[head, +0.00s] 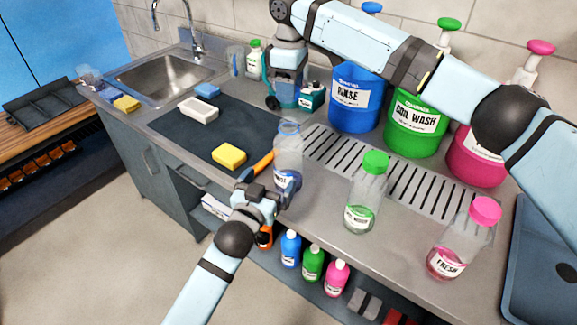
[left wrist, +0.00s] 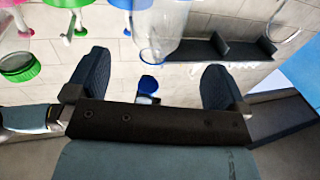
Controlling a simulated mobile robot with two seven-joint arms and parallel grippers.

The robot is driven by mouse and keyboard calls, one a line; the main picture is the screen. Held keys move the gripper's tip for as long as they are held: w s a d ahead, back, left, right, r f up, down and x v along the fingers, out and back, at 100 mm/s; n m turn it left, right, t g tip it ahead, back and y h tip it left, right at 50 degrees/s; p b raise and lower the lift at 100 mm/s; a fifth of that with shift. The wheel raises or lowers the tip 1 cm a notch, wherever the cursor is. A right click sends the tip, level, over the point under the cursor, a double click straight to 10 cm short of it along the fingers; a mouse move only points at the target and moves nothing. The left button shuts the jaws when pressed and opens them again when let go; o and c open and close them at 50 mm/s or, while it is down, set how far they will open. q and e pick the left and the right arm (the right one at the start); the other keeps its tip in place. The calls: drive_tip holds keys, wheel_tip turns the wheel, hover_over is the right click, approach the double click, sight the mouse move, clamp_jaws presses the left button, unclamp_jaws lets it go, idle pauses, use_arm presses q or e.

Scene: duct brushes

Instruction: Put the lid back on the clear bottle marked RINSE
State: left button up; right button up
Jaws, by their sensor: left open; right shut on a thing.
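The clear bottle marked RINSE (head: 288,158) stands upright on the counter, with blue liquid low inside and no lid on its neck. It also shows upside down in the left wrist view (left wrist: 166,32). My left gripper (head: 270,193) is open beside its lower part; I cannot tell if it touches the bottle. My right gripper (head: 286,98) points down above and behind the bottle. In the left wrist view a blue round lid (left wrist: 148,84) shows beyond my open fingers, apparently in my right gripper.
A green-lidded bottle (head: 367,192) and a pink-lidded FRESH bottle (head: 465,240) stand to the right. Large blue (head: 355,100), green (head: 415,125) and pink (head: 478,158) pump containers stand behind. A yellow sponge (head: 229,155) lies on the dark mat (head: 180,135). A sink (head: 165,78) is further left.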

sight(288, 151)
use_arm(q)
drive_tip(key=shift+d, duration=0.1)
use_arm(e)
drive_tip(key=shift+d, duration=0.15)
use_arm(q)
drive_tip(key=x, duration=1.1)
drive_tip(key=shift+w+d, duration=0.1)
drive_tip(key=shift+w, duration=0.3)
drive_tip(key=c, duration=1.1)
drive_tip(key=shift+c, duration=0.2)
use_arm(e)
drive_tip(key=shift+f, duration=2.5)
drive_tip(key=shift+f, duration=0.1)
drive_tip(key=shift+f, duration=0.8)
drive_tip(key=shift+f, duration=0.55)
